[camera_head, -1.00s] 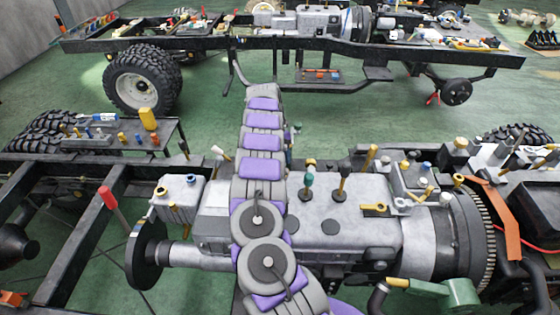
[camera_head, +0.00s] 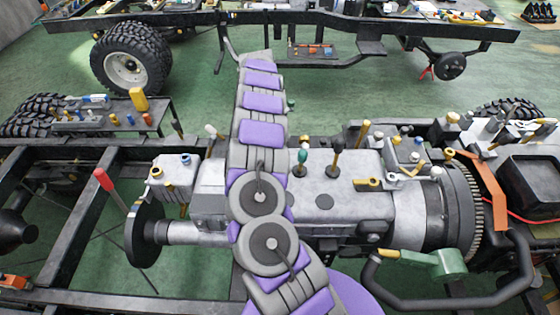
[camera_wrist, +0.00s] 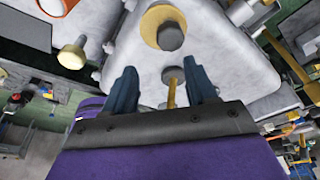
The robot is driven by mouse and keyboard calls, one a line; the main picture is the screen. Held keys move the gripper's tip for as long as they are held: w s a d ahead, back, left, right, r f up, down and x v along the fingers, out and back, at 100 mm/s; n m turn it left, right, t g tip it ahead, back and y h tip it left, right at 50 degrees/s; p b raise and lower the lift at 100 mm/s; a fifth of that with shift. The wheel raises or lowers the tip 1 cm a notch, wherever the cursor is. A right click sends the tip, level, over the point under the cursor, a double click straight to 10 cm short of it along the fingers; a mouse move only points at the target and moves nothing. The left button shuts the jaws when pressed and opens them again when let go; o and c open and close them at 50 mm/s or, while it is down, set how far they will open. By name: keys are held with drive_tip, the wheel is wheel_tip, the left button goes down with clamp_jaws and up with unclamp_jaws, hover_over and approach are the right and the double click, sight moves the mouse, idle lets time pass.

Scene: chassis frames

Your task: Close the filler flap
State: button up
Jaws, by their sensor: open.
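My gripper (camera_wrist: 166,82) is open in the wrist view, with two dark blue fingers apart and nothing held between them. A grey knob on a thin gold stem (camera_wrist: 171,84) shows between the fingers; I cannot tell its distance from them. Beyond it is a pale grey housing (camera_wrist: 215,60) carrying a gold ring around a dark grey cylinder (camera_wrist: 170,37). I cannot tell which part is the filler flap or whether it stands open. In the head view my arm hides my gripper. A grey box with a gold neck and blue cap (camera_head: 174,174) stands left of my arm.
The near chassis carries a grey gearbox (camera_head: 345,185) with upright levers, and a toothed wheel (camera_head: 468,210) at right. A black curved pipe (camera_head: 440,302) is at lower right. A yellow-headed bolt (camera_wrist: 72,55) is left of the fingers. Green floor separates a second chassis (camera_head: 390,42) behind.

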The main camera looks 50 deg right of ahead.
drive_tip(key=s+a+r+p, duration=0.1)
drive_tip(key=s+a, duration=0.7)
drive_tip(key=s, duration=0.1)
drive_tip(key=shift+s+r+p, duration=0.15)
drive_tip(key=shift+s+p, duration=0.15)
drive_tip(key=shift+s, duration=0.1)
idle(0.8)
